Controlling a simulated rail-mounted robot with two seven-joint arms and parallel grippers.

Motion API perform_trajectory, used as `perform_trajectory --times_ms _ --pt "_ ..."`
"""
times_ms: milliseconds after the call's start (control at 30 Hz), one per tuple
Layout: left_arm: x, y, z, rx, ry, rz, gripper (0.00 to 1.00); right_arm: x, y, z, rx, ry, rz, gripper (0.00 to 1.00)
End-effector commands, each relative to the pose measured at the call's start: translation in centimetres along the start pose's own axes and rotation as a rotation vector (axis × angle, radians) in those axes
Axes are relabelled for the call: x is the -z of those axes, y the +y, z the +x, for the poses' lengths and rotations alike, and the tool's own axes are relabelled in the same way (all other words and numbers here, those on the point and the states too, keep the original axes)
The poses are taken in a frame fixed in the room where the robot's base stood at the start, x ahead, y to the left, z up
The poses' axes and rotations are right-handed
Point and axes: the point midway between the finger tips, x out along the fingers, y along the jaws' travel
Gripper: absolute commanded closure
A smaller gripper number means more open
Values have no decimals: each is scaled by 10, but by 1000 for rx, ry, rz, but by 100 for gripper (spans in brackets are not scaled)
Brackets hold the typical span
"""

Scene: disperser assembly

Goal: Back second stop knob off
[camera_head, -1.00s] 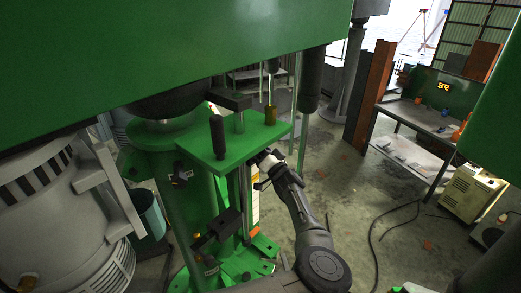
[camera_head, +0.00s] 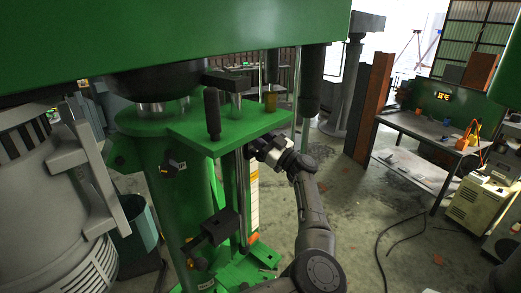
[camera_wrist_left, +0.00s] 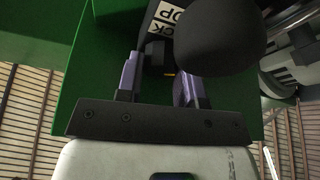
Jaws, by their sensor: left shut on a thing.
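The green machine's plate (camera_head: 225,132) stands at the middle of the head view. My left gripper (camera_head: 257,146) is beside the plate's right edge, its fingertips largely hidden by the machine. In the left wrist view, the gripper's purple fingers (camera_wrist_left: 157,80) stand on both sides of a small dark knob (camera_wrist_left: 154,54) and are shut on it. A white label (camera_wrist_left: 167,18) with partly readable black letters is just above it. A large black rounded end (camera_wrist_left: 217,35) covers part of the view near the right finger. My right gripper is not in view.
A black handle (camera_head: 212,112) and a brass-coloured fitting (camera_head: 270,101) rise from the plate. A grey motor housing (camera_head: 50,190) stands at the left. A workbench (camera_head: 430,130) stands at the right, with open floor between it and the machine.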

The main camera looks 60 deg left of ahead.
Motion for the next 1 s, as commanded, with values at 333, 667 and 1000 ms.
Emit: perform_trajectory --times_ms 333,667,1000 --pt "0 1 0 106 5 -255 89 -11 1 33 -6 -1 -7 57" --pt "2 2 1 164 4 -391 89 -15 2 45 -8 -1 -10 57" --pt "4 2 1 179 6 -430 89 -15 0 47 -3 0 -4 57"
